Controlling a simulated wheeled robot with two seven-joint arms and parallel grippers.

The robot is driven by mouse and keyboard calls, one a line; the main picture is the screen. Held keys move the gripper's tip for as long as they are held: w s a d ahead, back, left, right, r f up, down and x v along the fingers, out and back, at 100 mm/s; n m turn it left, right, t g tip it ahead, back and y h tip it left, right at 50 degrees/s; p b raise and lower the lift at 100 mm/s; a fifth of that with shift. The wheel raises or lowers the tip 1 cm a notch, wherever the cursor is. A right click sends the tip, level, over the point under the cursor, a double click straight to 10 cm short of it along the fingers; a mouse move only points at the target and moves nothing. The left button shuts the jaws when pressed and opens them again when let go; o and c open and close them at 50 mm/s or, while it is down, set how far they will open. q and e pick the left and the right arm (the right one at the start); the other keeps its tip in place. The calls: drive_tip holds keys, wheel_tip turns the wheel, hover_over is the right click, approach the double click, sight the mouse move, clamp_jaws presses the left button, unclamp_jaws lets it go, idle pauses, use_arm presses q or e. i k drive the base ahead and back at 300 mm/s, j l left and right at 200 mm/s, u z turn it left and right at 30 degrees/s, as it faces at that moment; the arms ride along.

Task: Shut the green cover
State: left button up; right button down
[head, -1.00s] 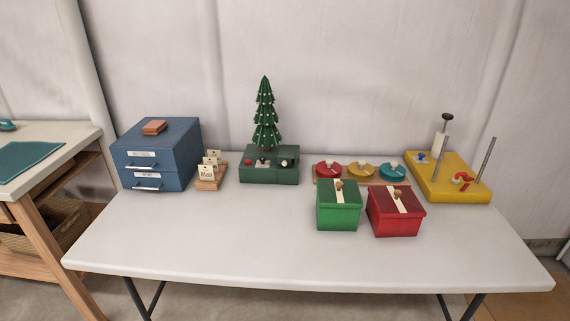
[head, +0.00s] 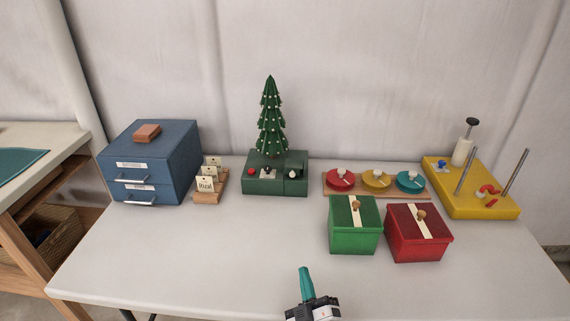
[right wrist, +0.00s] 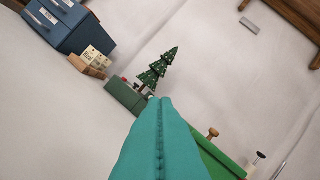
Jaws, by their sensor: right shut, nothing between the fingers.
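The green box (head: 355,238) stands on the table, right of centre, with its green cover (head: 340,211) on top. The cover has a cream stripe and a wooden knob (head: 355,204). From here I cannot tell whether it is fully seated. Part of the green cover (right wrist: 222,158) and its knob (right wrist: 213,133) show in the right wrist view, partly hidden by my teal fingers. My right gripper (head: 305,270) is shut and empty, in front and left of the green box, apart from it. My left gripper is not in view.
A red box (head: 420,240) stands close right of the green one. Behind are a rack of coloured discs (head: 376,179) and a yellow block with rods (head: 475,200). A green tree base (head: 275,181), card holder (head: 210,186) and blue drawers (head: 150,165) stand left. The front-left table is clear.

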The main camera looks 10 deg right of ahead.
sight(293, 166)
drive_tip(key=i+l, duration=0.1)
drive_tip(key=i, duration=0.9)
